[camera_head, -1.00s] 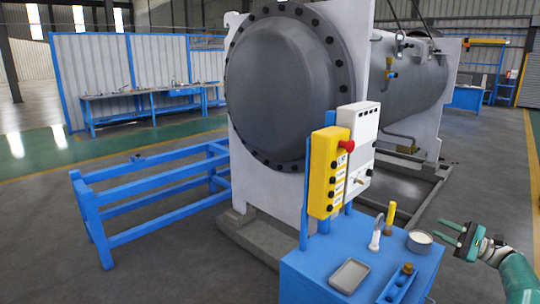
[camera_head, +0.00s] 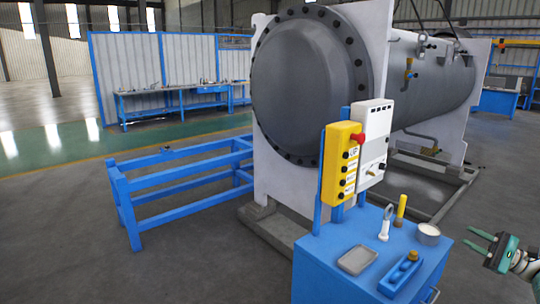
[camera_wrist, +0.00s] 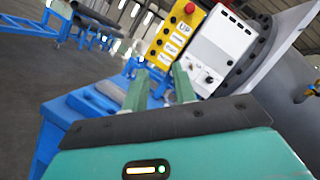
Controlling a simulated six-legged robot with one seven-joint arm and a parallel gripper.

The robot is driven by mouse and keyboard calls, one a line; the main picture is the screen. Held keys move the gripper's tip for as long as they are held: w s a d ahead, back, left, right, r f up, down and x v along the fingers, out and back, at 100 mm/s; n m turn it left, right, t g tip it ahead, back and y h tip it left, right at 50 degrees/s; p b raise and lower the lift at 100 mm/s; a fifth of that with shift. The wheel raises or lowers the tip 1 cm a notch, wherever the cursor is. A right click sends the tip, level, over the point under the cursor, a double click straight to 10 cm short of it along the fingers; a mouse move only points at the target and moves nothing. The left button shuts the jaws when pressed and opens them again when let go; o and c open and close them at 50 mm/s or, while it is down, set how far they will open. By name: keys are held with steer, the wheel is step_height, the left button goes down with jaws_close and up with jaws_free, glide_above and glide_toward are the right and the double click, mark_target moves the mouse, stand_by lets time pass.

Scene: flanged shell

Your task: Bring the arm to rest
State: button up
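My gripper (camera_head: 483,242) is at the right edge of the head view, to the right of the blue cabinet. Its two green fingers are apart with nothing between them. In the wrist view my gripper (camera_wrist: 160,88) also shows its fingers spread and empty, with the blue cabinet and the yellow control box beyond them. Only the end of my arm shows in the head view; the rest is out of the picture.
The blue cabinet (camera_head: 330,285) bears a grey tray (camera_head: 357,259), a blue holder (camera_head: 401,273), a white-handled tool (camera_head: 386,222), a yellow tool (camera_head: 401,209) and a pale cup (camera_head: 428,234). The big flanged shell (camera_head: 300,85) is further back.

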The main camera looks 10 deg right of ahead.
steer(key=w+a+r+n+g, duration=0.1)
steer(key=w+a+r+g, duration=0.15)
steer(key=w+a, duration=0.45)
steer(key=w+a+r+n+g, duration=0.2)
steer(key=w+a+g, duration=0.15)
steer(key=a, duration=0.55)
steer(key=w+a+r+n+g+h, duration=0.1)
steer(key=a+n+g+h, duration=0.15)
steer(key=a, duration=0.95)
steer(key=a+r+n+g+h, duration=0.2)
steer(key=a+g+h, duration=0.1)
steer(key=a, duration=0.9)
steer(key=s+a+n+g+h, duration=0.1)
steer(key=s+a+n+h, duration=0.4)
steer(key=s+a, duration=0.75)
steer(key=s+a+f+n+t+h, duration=0.1)
steer(key=s+a+n+h, duration=0.1)
steer(key=s, duration=0.6)
steer(key=s+a+f+n+t+h, duration=0.1)
steer(key=s+f+n+t+h, duration=0.1)
steer(key=s, duration=0.7)
steer(key=shift+s+a+n, duration=0.15)
steer(key=shift+a+n, duration=0.25)
steer(key=shift+n, duration=0.25)
